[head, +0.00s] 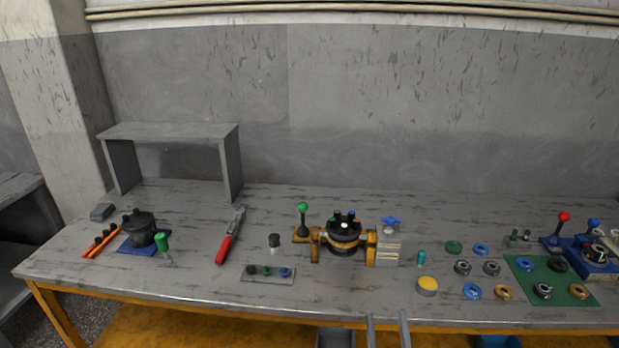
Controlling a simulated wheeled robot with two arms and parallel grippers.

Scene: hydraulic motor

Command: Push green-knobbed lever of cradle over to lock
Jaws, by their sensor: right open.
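The green-knobbed lever (303,221) stands roughly upright at the left end of the yellow cradle (316,246), its green knob on top of a dark stem. The cradle holds a dark round motor body (344,238) with small coloured caps on top. My right gripper (387,315) shows only as two grey fingers at the bottom edge. The fingers are apart with nothing between them. They are in front of the cradle, to the right of the lever, and touch neither. My left gripper is not in view.
A grey block with a blue handle (390,246) adjoins the cradle's right end. A strip with coloured parts (267,273) and a red-handled tool (229,238) lie to the left. A yellow button (427,286) and several rings are right. A shelf (170,131) stands at back left.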

